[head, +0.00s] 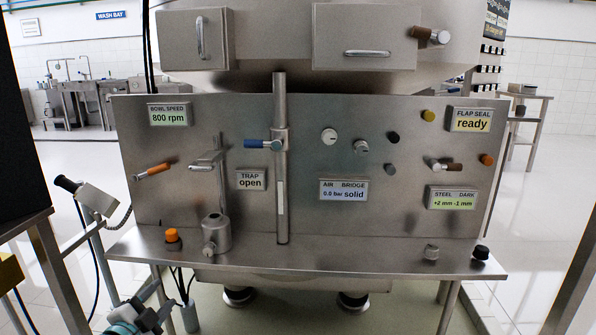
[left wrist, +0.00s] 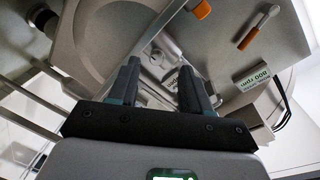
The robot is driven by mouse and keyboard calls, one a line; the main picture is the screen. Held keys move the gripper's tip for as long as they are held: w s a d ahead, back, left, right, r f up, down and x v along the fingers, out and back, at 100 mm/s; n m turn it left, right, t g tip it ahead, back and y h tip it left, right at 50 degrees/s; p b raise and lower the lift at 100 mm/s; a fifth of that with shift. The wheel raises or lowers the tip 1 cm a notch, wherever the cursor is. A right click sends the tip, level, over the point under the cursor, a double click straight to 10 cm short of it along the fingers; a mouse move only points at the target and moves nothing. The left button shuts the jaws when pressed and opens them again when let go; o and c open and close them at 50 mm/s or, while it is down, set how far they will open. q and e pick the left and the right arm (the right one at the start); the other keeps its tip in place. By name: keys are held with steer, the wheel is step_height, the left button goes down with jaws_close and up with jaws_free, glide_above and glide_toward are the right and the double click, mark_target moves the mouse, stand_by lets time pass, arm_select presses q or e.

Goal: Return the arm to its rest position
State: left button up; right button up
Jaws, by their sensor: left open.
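My left gripper (head: 160,299) shows low at the left in the head view, in front of and below the steel shelf's front edge. In the left wrist view its two dark fingers (left wrist: 158,75) stand apart with nothing held between them. The separator's steel panel (head: 245,215) fills the middle of the head view. An orange-handled lever (head: 153,171) is on its left side and also shows in the left wrist view (left wrist: 250,37). An orange button (head: 172,235) stands on the shelf above the gripper. My right gripper is not in view.
The steel shelf (head: 330,258) juts out above my left gripper. A white device with a black end (head: 88,195) stands at the left on a post. Cables hang below the shelf near the gripper. Dark-topped stands (head: 25,222) edge the left. Floor shows below the shelf.

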arm_select(q)
steer(key=s+d+f+n+g+h, duration=0.1)
steer(key=s+d+f+n+g, duration=0.35)
steer(key=f, duration=0.65)
steer(key=s+d+f+n+g, duration=0.1)
steer(key=s+d+f+g, duration=0.2)
steer(key=s+d+f, duration=0.55)
steer(key=s+d+f+n+g, duration=0.2)
steer(key=s+f+n+g, duration=0.25)
steer(key=s+f, duration=0.35)
steer(key=s+d+f+n+g, duration=0.2)
steer(key=s+f+n+g, duration=0.3)
steer(key=s, duration=0.6)
step_height(320, 180, up, 34)
steer(key=s+d+p, duration=0.1)
steer(key=p, duration=3.4)
steer(key=shift+s+d+t, duration=0.3)
steer(key=shift+d, duration=0.05)
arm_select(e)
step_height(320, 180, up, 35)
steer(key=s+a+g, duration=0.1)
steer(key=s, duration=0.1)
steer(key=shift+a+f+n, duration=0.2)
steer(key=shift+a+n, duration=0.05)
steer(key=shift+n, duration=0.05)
